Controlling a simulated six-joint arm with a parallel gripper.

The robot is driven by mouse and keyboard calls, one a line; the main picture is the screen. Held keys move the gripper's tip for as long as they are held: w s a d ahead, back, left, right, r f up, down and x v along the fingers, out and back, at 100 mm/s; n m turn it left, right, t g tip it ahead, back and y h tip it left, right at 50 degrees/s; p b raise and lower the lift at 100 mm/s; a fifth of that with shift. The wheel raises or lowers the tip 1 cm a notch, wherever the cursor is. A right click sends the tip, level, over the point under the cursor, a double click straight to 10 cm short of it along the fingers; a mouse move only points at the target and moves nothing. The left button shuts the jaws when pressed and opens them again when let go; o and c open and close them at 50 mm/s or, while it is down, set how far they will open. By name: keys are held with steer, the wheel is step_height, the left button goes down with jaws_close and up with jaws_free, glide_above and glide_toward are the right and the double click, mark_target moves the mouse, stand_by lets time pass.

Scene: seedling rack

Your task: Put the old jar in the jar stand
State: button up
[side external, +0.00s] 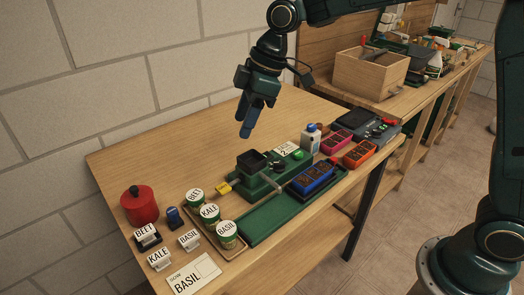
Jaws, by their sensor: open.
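Three white-lidded jars labelled BEET (195,197), KALE (209,213) and BASIL (227,232) stand upright in a row on a shallow wooden stand (233,256). I cannot tell which jar is the old one. My gripper (245,130) points down, open and empty, in the air behind and above the green device (262,187) with a black square pot (251,162). It is apart from all the jars, up and to the right of them.
A red canister (138,205), a small blue item (174,216) and name tags sit at left; a card reading BASIL (194,276) lies in front. A green tray (270,218) holds a blue seedling block (313,177). A white bottle (311,140) stands behind. The back left tabletop is clear.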

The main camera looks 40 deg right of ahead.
steer(key=s+d+r+m+t+h, duration=0.1)
steer(key=s+d+r+m, duration=0.25)
steer(key=s, duration=0.35)
steer(key=s+d+r+m+t+h, duration=0.1)
steer(key=s+d+r+m, duration=0.15)
steer(key=s+d, duration=0.3)
steer(key=s+d+f+m, duration=0.1)
steer(key=s+d+m, duration=0.2)
steer(key=s, duration=0.5)
steer(key=s+d+f+m+t+h, duration=0.1)
steer(key=s+d+f+m, duration=0.1)
steer(key=s, duration=0.5)
steer(key=shift+s+d+m+h, duration=0.35)
steer(key=shift+d+m, duration=0.25)
steer(key=shift+d, duration=0.1)
